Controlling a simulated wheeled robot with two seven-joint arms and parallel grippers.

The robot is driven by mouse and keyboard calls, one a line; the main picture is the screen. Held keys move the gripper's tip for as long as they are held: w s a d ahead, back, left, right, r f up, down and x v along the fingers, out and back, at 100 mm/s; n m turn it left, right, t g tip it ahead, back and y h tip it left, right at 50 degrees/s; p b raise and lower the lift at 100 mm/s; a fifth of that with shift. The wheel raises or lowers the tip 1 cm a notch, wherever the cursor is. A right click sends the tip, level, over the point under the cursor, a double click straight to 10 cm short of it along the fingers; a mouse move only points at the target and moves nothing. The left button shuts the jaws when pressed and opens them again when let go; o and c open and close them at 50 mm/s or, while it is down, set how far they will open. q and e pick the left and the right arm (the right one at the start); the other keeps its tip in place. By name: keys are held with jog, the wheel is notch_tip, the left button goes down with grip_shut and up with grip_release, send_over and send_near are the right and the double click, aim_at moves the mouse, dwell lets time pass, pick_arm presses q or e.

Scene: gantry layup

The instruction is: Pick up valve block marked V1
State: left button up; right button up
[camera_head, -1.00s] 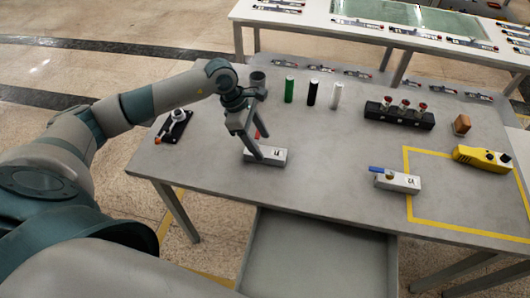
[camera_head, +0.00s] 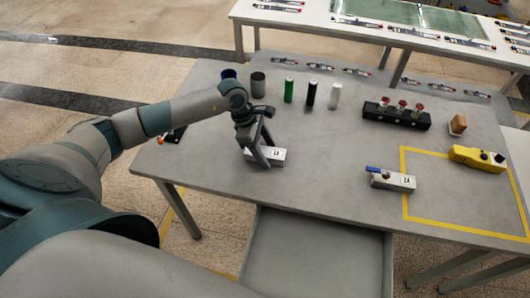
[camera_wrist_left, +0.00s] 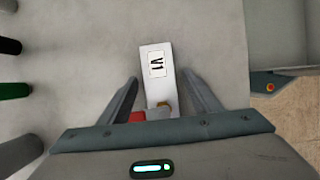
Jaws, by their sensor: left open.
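The valve block marked V1 (camera_head: 274,155) is a pale grey block lying on the grey table. In the left wrist view the V1 block (camera_wrist_left: 157,72) shows its label, with a red part and a small brass part at its near end. My left gripper (camera_head: 265,158) is open and low over the block. In the wrist view its fingers (camera_wrist_left: 165,95) stand on either side of the block's near part, with gaps visible. A similar block marked V2 (camera_head: 393,180), with a blue handle, lies to the right. My right gripper is not in view.
Green (camera_head: 290,90), black (camera_head: 311,95) and white (camera_head: 334,96) cylinders stand behind, beside a dark grey cup (camera_head: 258,84). A black manifold with red knobs (camera_head: 397,115), a brown block (camera_head: 457,125) and a yellow device (camera_head: 477,158) are at right. An open drawer (camera_head: 315,255) sits below the front edge.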

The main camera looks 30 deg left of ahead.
aim_at(273, 152)
pick_arm(q)
jog(key=shift+c, duration=0.6)
jog(key=shift+r, duration=0.1)
jog(key=c, duration=1.3)
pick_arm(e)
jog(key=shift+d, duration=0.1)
pick_arm(q)
jog(key=shift+r, duration=0.15)
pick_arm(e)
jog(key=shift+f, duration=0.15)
